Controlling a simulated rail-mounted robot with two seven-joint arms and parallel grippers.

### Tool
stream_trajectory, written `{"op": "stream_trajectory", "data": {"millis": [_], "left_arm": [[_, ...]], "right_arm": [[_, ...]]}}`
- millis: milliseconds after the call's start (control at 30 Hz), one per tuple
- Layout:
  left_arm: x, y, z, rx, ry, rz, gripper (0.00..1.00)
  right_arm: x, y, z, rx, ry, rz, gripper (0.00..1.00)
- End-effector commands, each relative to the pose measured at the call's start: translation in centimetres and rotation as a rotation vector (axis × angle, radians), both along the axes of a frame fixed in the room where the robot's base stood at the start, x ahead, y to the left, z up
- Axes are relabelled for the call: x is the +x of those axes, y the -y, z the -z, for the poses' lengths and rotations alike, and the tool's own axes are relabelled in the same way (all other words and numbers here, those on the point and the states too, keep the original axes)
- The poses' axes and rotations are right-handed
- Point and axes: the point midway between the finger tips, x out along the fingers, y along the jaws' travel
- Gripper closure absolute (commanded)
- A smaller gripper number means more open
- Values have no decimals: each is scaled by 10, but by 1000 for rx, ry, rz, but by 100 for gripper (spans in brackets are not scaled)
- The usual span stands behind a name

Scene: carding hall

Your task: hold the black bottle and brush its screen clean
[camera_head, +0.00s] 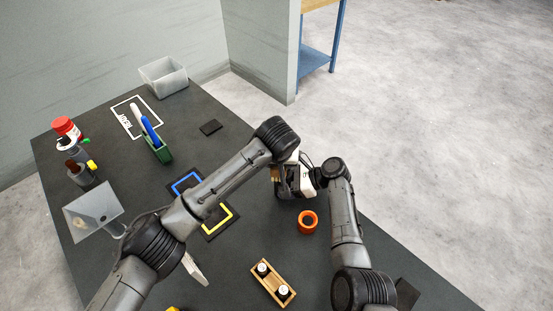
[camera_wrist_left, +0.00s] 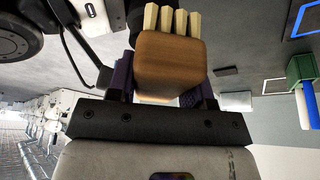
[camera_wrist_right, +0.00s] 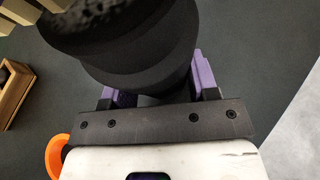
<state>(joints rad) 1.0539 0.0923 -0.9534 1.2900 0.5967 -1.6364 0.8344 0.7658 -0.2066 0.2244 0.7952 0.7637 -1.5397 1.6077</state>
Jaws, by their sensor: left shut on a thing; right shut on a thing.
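My left gripper (camera_wrist_left: 165,86) is shut on a brown wooden brush (camera_wrist_left: 172,68) with cream bristle tufts (camera_wrist_left: 170,20), which point away from the jaws. My right gripper (camera_wrist_right: 158,90) is shut on the black bottle (camera_wrist_right: 140,55). The bottle's dotted screen end (camera_wrist_right: 88,22) shows at the upper left of the right wrist view. The cream tufts show there too, close to the screen; I cannot tell whether they touch. In the head view both grippers meet above the table's right edge, and my arms largely hide the bottle and brush.
An orange ring (camera_head: 307,222) and a wooden rack (camera_head: 268,287) with two white-topped pieces are near the grippers. Blue (camera_head: 186,182) and yellow (camera_head: 232,217) marked pads lie under my left arm. A green holder (camera_head: 160,152), clear bin (camera_head: 160,78) and red-capped jar (camera_head: 66,127) stand farther left.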

Motion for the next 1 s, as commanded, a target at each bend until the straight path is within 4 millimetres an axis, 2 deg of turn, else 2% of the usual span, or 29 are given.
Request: {"op": "stream_trajectory", "data": {"millis": [33,600,1000], "left_arm": [[10,-14,9,3,16,-45,72],[8,-8,-46,4,17,-30,72],[7,-8,-56,5,16,-28,72]], "right_arm": [[-9,-12,5,10,54,-73,88],[-6,-7,1,5,54,-58,88],[-5,-7,0,4,53,-57,88]]}}
